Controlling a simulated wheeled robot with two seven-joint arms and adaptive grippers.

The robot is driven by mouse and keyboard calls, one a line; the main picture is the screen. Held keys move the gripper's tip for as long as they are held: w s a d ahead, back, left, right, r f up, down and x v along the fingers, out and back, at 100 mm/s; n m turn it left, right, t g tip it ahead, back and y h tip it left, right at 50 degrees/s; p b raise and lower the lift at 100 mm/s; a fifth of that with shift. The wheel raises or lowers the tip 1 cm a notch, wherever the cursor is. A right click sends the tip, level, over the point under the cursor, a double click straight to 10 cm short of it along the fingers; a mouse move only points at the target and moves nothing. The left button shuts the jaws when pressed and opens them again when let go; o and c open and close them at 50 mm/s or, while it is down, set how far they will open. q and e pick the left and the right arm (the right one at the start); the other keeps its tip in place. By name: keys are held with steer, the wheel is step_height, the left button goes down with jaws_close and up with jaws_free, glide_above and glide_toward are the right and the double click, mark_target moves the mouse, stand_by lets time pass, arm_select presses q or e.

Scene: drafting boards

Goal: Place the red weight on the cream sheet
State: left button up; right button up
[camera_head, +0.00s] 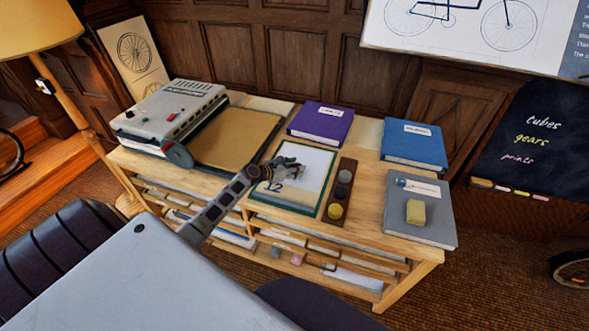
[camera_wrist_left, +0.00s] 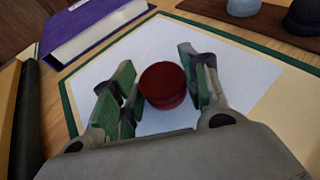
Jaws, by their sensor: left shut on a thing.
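The red weight (camera_wrist_left: 163,86) is a short dark red cylinder between the green-padded fingers of my left gripper (camera_wrist_left: 157,70) in the left wrist view. My left gripper (camera_head: 284,167) is shut on it, over the green-edged board (camera_head: 320,195) in the middle of the desk. A pale, bluish-white sheet (camera_wrist_left: 245,75) lies on this board under the gripper. A cream area (camera_wrist_left: 300,108) shows between that sheet and the green edge. I cannot tell whether the weight touches the sheet. The weight is hidden in the head view. My right gripper is not in view.
A brown rack (camera_head: 332,187) with grey, dark and yellow weights stands right of the board. A purple book (camera_head: 320,122) lies behind it. A tan board (camera_head: 235,135) and a grey machine (camera_head: 170,112) are left. Blue (camera_head: 414,144) and grey (camera_head: 430,225) books are right.

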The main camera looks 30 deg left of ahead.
arm_select(q)
steer(key=shift+r, duration=0.15)
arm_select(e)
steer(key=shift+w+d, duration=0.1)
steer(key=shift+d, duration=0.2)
arm_select(q)
steer(key=o, duration=1.4)
steer(key=shift+f, duration=0.2)
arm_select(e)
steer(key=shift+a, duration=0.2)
arm_select(q)
steer(key=shift+r, duration=0.15)
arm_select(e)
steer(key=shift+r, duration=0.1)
